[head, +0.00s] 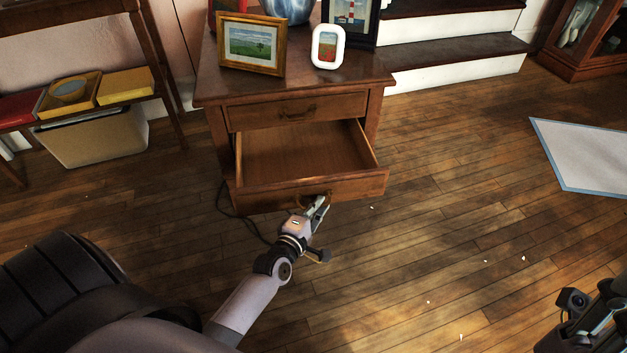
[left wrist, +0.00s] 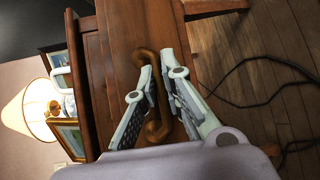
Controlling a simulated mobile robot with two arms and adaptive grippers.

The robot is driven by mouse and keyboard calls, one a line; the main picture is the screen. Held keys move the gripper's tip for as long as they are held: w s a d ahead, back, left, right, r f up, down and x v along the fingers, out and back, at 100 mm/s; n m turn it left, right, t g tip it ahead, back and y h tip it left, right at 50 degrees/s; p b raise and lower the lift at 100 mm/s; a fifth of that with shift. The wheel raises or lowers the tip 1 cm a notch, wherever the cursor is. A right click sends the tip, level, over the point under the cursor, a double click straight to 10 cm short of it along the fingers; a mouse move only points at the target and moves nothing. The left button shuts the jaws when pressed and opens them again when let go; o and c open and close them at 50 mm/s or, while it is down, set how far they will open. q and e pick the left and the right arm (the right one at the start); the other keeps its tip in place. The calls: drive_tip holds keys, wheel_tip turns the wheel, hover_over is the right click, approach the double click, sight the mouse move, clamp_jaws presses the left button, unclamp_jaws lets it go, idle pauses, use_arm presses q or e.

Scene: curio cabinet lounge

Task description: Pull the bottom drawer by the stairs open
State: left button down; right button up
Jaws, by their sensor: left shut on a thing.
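The bottom drawer (head: 352,188) of the wooden cabinet (head: 220,100) by the stairs stands pulled out, and its bare inside shows from above. My left gripper (head: 319,203) is at the middle of the drawer's front. In the left wrist view its fingers (left wrist: 160,88) are closed on the curved brown drawer handle (left wrist: 154,125). The top drawer (head: 290,112) is shut. Part of my right arm shows at the lower right of the head view, but its fingertips are outside the picture.
Framed pictures (head: 251,45) and a blue vase (head: 288,8) stand on the cabinet top. White-and-brown stairs (head: 455,62) rise behind it. A dark cord (head: 222,203) lies on the floor at left. A pale mat (head: 585,155) lies at right; the floor between is mostly clear.

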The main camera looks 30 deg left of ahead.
use_arm(q)
drive_tip(key=shift+s+d+p, duration=0.5)
drive_tip(key=shift+s+d, duration=0.6)
drive_tip(key=shift+s, duration=0.15)
drive_tip(key=c, duration=1.7)
unclamp_jaws()
drive_tip(key=s, duration=0.4)
drive_tip(key=s+r, duration=0.1)
drive_tip(key=s, duration=0.6)
drive_tip(key=shift+s+d+r, duration=0.4)
